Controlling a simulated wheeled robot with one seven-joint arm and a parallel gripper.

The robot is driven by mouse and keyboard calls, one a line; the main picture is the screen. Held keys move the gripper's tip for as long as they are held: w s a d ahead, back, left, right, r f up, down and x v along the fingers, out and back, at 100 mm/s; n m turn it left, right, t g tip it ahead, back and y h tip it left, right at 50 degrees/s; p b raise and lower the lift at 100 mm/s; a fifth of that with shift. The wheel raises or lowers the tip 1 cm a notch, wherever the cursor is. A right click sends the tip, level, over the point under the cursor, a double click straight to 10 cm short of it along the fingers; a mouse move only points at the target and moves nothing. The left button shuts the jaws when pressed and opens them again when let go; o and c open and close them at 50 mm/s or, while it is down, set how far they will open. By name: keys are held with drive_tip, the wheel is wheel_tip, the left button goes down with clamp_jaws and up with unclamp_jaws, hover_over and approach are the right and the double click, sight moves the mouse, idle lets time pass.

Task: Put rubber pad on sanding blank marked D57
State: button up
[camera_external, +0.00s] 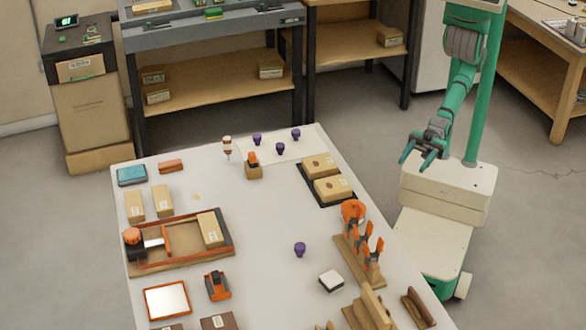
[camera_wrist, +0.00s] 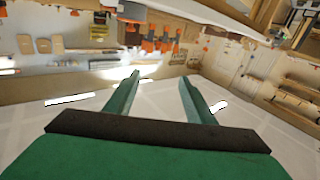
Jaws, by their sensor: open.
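My gripper (camera_external: 416,161) is open and empty. It is up in the air to the right of the table, away from everything on it. Its two green fingers also show spread in the wrist view (camera_wrist: 159,79). Several light wooden blanks with labels lie on the table: two at the left (camera_external: 135,206) (camera_external: 162,201), one in an orange-edged tray (camera_external: 210,229), and two on a black tray (camera_external: 320,167) (camera_external: 332,188). The labels are too small to read, so I cannot tell which is D57. A block with a white top and dark underside (camera_external: 331,281) may be the rubber pad; I cannot be sure.
The white table (camera_external: 270,220) also holds purple knobs (camera_external: 300,249), an orange-handled tool rack (camera_external: 360,262), an orange clamp-like tool (camera_external: 217,286) and a blue box (camera_external: 131,175). Its middle is mostly clear. A grey bench (camera_external: 210,38) stands behind.

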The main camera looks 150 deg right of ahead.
drive_tip(key=s+a+f+n+g+y, duration=0.1)
drive_tip(key=s+a+f+g+y, duration=0.1)
drive_tip(key=s+a, duration=0.4)
drive_tip(key=shift+s+a+f+g, duration=0.2)
drive_tip(key=shift+s+a+g, duration=0.15)
drive_tip(key=shift+g, duration=0.15)
